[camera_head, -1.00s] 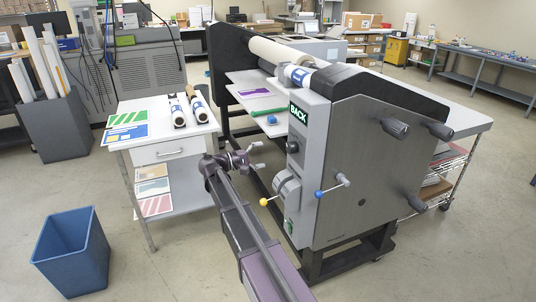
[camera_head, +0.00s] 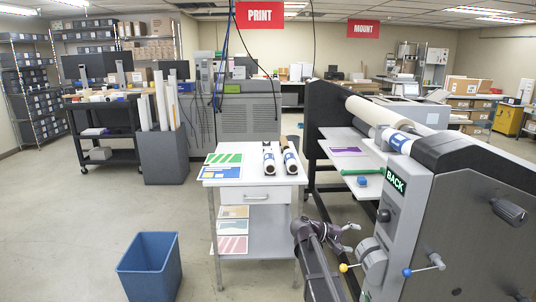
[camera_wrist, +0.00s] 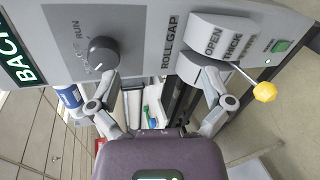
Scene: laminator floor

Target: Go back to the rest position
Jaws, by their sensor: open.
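My gripper (camera_head: 347,238) is open and empty in the head view. It is in front of the side panel of the laminator (camera_head: 400,215), left of its grey roll gap housing. In the wrist view my gripper (camera_wrist: 155,100) has its fingers spread wide, with nothing between them. Beyond the fingers are a black knob (camera_wrist: 103,55) and the roll gap lever with a yellow ball end (camera_wrist: 265,91). The yellow ball also shows in the head view (camera_head: 343,268). I cannot tell whether a finger touches the panel.
A white side table (camera_head: 250,176) with prints and rolls stands left of the laminator. A blue bin (camera_head: 149,266) is on the floor at the front left. A grey box of tubes (camera_head: 163,157) stands behind it. The floor at left is clear.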

